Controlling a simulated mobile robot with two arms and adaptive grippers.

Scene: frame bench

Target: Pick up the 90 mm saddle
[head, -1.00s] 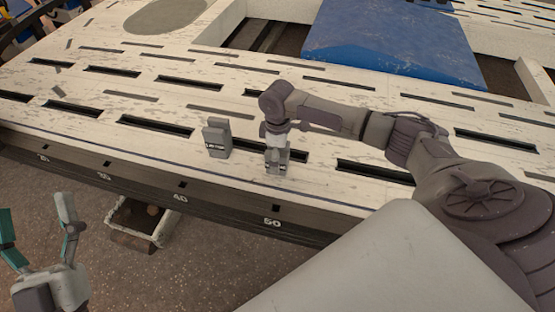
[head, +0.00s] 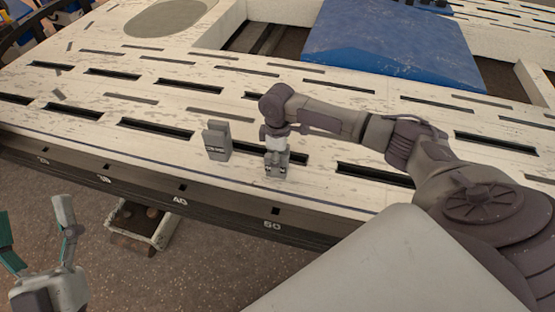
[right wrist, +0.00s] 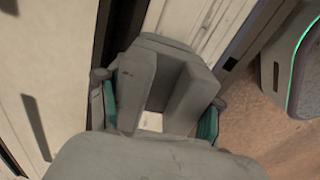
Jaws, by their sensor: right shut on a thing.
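My right gripper (head: 277,156) reaches down to the bench top near its front edge. It is shut on a grey U-shaped saddle (right wrist: 190,92), which shows between the teal finger pads in the right wrist view. In the head view that saddle (head: 276,170) is mostly covered by the gripper, and I cannot tell whether it touches the bench. No size can be read on it. My left gripper (head: 38,232) is open and empty at the lower left, off the bench.
The pale slotted bench top (head: 330,185) has several dark slots and a numbered front rail (head: 225,215). A blue block (head: 395,38) lies at the back. A bin (head: 150,222) stands on the floor below the front edge.

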